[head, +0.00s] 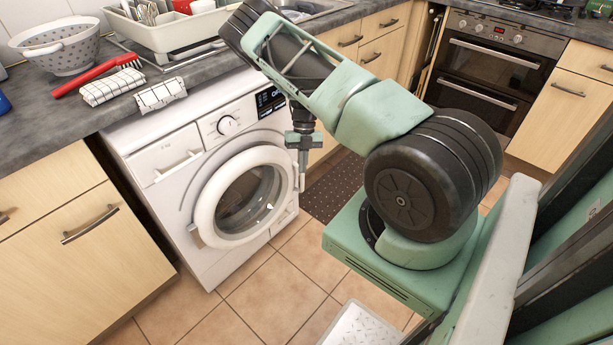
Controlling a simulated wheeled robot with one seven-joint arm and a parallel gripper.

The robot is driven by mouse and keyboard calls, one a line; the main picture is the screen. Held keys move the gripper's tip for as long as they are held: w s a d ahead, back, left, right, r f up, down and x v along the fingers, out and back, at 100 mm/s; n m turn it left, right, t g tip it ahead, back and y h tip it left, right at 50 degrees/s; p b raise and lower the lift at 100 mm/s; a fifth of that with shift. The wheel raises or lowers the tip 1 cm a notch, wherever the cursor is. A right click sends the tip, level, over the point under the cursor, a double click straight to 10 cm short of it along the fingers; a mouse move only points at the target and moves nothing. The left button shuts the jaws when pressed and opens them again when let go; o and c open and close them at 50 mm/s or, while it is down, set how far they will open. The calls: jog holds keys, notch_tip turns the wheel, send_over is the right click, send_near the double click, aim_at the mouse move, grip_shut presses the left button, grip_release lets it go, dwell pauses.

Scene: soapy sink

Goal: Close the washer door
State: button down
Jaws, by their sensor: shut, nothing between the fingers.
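The white washer (165,215) stands under the dark counter at the left middle. Its round door (207,208), a white ring with a glass centre, lies near the machine's front; I cannot tell whether it is fully shut or slightly ajar. My gripper (301,184) points downward at the door's right edge. Its fingers are shut with nothing between them. They look close to the rim, but I cannot tell whether they touch it. The arm crosses above the washer's right top corner and hides part of it.
A colander (58,48), a red brush (98,74), folded cloths (112,87) and a dish rack (170,35) are on the counter. A dark mat (335,190) lies on the tiled floor right of the washer. An oven (485,75) stands at the back right.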

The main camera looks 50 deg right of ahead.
jog(key=s+f+m+t+y+b, duration=0.3)
jog(key=s+f+m+t+b, duration=0.15)
jog(key=f+m, duration=0.2)
jog(key=s+f+m+t+y+b, duration=0.2)
jog(key=s+f+m+t+b, duration=0.1)
jog(key=f+m+t+b, duration=0.3)
jog(key=s+d+f+m+t+h+b, duration=0.25)
jog(key=d+m+t+h+b, duration=0.7)
jog(key=m, duration=0.55)
jog(key=w+y+b, duration=0.1)
jog(key=w+b, duration=0.2)
jog(key=w, duration=1.1)
jog(key=shift+f+t+b, duration=0.25)
jog(key=shift+t+b, duration=0.05)
